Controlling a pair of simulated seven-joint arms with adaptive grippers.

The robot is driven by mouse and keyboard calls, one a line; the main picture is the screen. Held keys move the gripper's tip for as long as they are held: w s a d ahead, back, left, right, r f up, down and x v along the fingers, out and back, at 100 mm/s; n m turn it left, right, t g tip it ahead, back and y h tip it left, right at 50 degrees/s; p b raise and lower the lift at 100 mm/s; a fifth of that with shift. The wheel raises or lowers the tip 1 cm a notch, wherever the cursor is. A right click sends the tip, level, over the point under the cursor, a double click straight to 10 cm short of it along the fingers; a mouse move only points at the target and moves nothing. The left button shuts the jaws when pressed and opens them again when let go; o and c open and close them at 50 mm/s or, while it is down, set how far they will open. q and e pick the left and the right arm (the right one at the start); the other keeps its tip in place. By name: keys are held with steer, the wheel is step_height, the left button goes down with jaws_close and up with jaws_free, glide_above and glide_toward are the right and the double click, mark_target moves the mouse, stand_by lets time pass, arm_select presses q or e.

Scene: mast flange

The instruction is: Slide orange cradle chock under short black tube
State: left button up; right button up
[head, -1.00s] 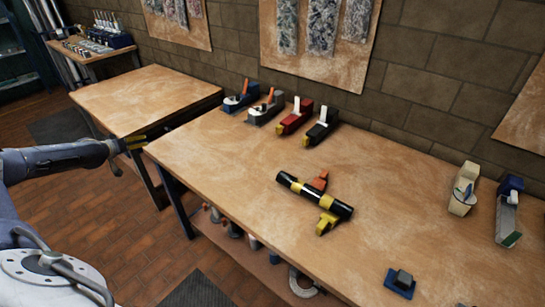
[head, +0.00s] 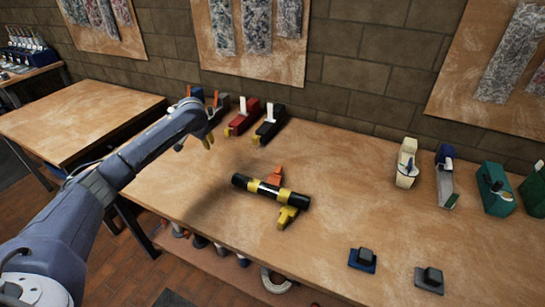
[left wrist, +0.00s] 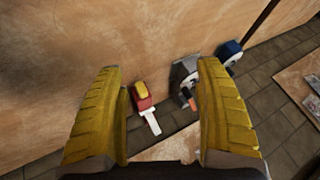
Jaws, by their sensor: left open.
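The short black tube (head: 243,182) with yellow bands lies on the wooden table in the head view. The orange cradle chock (head: 275,175) is at the tube's far side, close to its middle; I cannot tell whether it touches the tube. A yellow chock (head: 287,217) is at the tube's near side, toward its right end. My left gripper (head: 195,142) is above the table, left of the tube and apart from it. In the left wrist view its yellow fingers (left wrist: 160,110) are spread with nothing between them. The tube and orange chock are not in that view. My right gripper is not in view.
Red (head: 243,117) and black (head: 269,124) tool blocks stand at the table's back, near my left gripper. Blue (head: 362,259) and grey (head: 429,279) small blocks lie at the front right.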

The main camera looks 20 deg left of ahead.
arm_select(q)
steer(key=s+d+g+h, duration=0.1)
steer(key=s+d+h, duration=0.15)
steer(key=d, duration=1.55)
steer(key=h, duration=0.2)
glide_toward(275, 176)
steer(key=shift+n, duration=0.4)
steer(key=x, duration=1.1)
steer(key=shift+w+f, duration=0.1)
steer(key=shift+f, duration=0.05)
steer(key=c, duration=1.3)
